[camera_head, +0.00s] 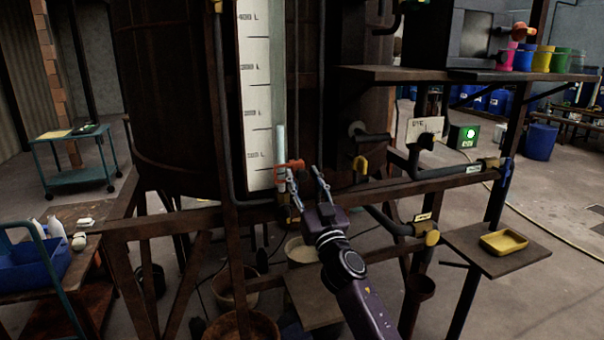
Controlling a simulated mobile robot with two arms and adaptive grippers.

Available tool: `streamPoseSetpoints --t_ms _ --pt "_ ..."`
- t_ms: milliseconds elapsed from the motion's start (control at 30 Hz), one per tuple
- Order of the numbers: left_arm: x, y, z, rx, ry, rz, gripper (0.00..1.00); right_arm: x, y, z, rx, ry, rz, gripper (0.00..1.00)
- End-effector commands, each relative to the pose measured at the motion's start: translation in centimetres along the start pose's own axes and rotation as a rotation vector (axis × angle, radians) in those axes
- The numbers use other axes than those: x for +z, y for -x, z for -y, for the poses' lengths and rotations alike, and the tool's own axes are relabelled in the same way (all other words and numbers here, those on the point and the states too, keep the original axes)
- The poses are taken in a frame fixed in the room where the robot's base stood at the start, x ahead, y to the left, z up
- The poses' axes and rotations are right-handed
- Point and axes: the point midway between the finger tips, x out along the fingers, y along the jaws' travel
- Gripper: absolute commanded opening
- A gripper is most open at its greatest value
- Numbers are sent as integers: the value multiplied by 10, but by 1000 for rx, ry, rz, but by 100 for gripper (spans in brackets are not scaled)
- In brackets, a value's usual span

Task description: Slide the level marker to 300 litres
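A tall white scale board (256,100) with litre marks stands on the front of the large brown vat (165,90). The mark at its top reads 400 L; the lower labels are too blurred to read surely. A pale sight tube (281,143) runs along the board's right edge. The orange-red level marker (291,164) sits low on it, near the board's bottom and below the lowest label. My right gripper (304,170) is open and empty, fingers pointing up. Its left fingertip is at the marker; I cannot tell whether they touch. My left gripper is not in view.
A dark vertical pipe (221,110) runs left of the board. A rusty frame beam (170,222) crosses below it. Pipes with a yellow valve handle (361,165) and a shelf (420,75) with coloured cups are on the right. Buckets stand below.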

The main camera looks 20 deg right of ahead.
Motion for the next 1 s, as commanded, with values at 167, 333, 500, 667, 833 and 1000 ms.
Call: streamPoseSetpoints --t_ms 167,333,500,667,833,1000 --pt "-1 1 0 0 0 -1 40 0 -12 0 0 -1 0 38" --pt "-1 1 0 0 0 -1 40 0 -14 0 0 -1 1 38" --pt "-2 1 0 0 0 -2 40 0 -14 0 0 -1 1 35" --pt "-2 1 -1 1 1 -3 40 1 -14 0 0 -1 1 18" --pt "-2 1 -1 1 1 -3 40 1 -14 0 1 -1 1 0" --pt "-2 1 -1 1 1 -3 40 1 -14 0 1 -1 2 0"
